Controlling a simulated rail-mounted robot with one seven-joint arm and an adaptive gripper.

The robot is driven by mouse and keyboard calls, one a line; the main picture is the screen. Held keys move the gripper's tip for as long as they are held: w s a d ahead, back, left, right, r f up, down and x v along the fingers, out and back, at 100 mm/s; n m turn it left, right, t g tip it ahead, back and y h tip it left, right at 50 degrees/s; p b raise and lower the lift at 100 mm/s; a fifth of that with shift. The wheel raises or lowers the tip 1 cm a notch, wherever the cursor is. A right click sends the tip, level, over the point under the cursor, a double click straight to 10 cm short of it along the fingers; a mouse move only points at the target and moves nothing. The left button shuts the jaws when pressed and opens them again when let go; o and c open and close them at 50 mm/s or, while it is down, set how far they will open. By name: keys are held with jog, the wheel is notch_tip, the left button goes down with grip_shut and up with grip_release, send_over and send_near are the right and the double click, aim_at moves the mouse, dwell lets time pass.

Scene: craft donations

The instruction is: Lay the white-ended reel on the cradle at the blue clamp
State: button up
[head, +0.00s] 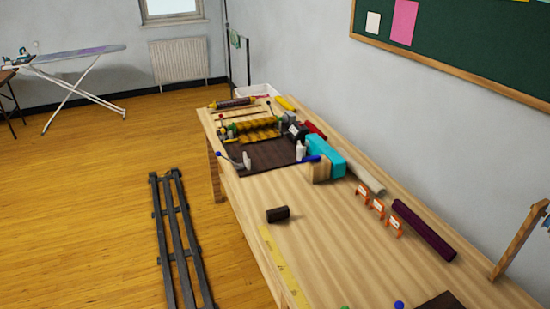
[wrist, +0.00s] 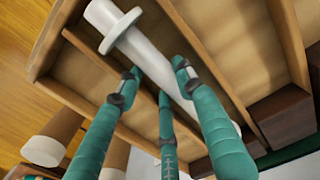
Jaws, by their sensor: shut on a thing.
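In the wrist view, my teal three-fingered gripper (wrist: 158,78) is closed around a pale white reel (wrist: 150,52) with a white flange near its upper left end. The reel runs diagonally between the fingers, over or in a wooden compartment frame (wrist: 52,42); I cannot tell if it touches the wood. My gripper does not show in the head view. There, a blue knob (head: 398,304) shows at the bottom edge, and a blue handle (head: 308,158) lies beside a cyan block (head: 327,156). I cannot tell which belongs to the blue clamp; its cradle is not clear.
The long wooden bench (head: 330,245) carries a dark short cylinder (head: 278,214), several orange stands (head: 378,210), a dark purple roll (head: 424,230) and a pale roll (head: 367,178). Rollers and tools crowd its far end. The near middle is mostly clear. Brown cylinders (wrist: 50,140) show lower left in the wrist view.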

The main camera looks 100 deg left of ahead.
jog(key=shift+c, duration=0.9)
jog(key=shift+r+p, duration=2.9)
jog(key=shift+r, duration=1.15)
jog(key=shift+a, duration=0.1)
